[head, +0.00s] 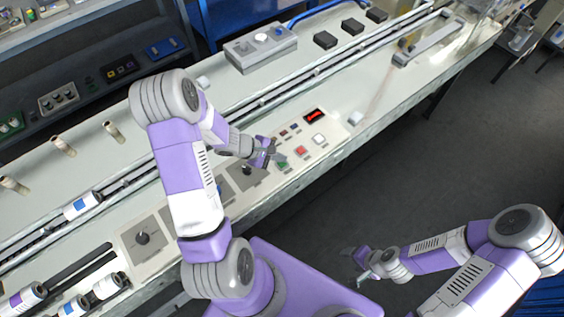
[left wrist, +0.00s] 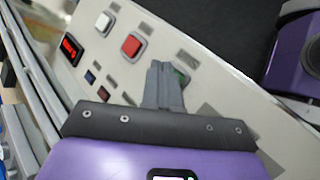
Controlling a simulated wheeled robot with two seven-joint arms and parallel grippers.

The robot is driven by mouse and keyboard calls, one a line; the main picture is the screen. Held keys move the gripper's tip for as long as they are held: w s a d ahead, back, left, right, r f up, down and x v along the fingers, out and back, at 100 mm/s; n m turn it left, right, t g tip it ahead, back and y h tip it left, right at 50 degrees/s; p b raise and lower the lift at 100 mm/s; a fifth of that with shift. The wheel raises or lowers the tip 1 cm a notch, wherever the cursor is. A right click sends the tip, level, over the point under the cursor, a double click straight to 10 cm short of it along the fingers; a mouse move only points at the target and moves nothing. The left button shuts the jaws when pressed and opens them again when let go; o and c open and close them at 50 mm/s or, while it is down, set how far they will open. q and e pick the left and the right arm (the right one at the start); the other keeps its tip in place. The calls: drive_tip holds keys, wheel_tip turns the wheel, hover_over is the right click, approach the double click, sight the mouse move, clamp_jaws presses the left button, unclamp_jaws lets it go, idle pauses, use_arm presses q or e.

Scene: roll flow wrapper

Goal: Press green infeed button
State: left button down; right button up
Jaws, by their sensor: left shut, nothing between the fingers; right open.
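The green infeed button (head: 283,164) sits on the light control panel at the machine's front edge. In the left wrist view the green button (left wrist: 181,73) is partly hidden behind my fingertips. My left gripper (head: 279,157) is shut and empty, its tips over or right beside the green button. In the left wrist view the shut fingers (left wrist: 162,68) point at it; I cannot tell whether they touch. My right gripper (head: 357,262) is open and empty, low over the floor away from the machine.
A red button (head: 301,150) and a white button (head: 319,139) sit next to the green one. A red display (head: 315,116) and small buttons lie behind them. Dark knobs (head: 247,170) are to the left. Guide rails (head: 270,97) run along the machine. Floor at right is clear.

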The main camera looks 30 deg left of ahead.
idle(0.4)
use_arm(q)
drive_tip(key=shift+f+b, duration=0.45)
drive_tip(key=shift+b, duration=0.2)
